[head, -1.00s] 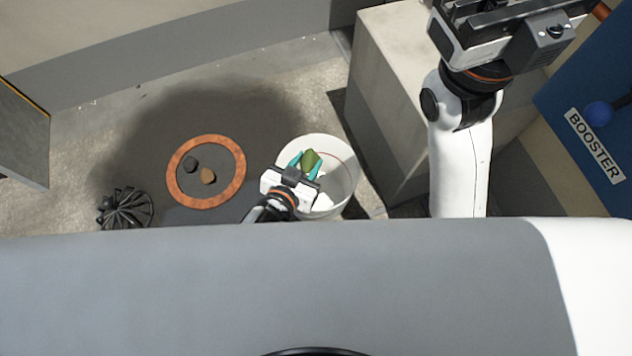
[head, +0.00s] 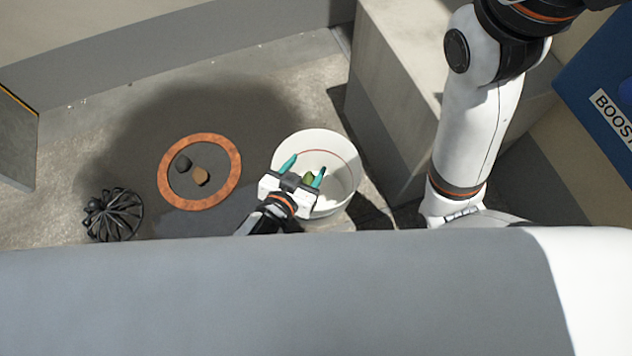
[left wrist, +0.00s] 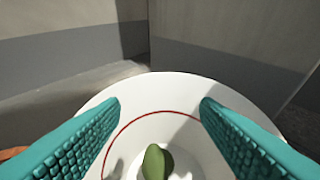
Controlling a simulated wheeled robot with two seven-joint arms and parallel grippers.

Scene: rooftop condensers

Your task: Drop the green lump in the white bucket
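The green lump (head: 309,178) shows between the fingers of my left gripper (head: 304,168) in the head view, partly hidden by the gripper body. In the left wrist view the lump (left wrist: 156,162) is seen against the inside of the white bucket (left wrist: 190,88), below the fingers and touching neither. Whether it rests on the bottom or is still falling I cannot tell. The left gripper is open, its teal fingers wide apart over the bucket (head: 346,165). My right arm is at the right; its gripper is out of the picture.
A black wire basket-like thing (head: 114,214) stands further left. A pale block (head: 385,120) stands close right of the bucket.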

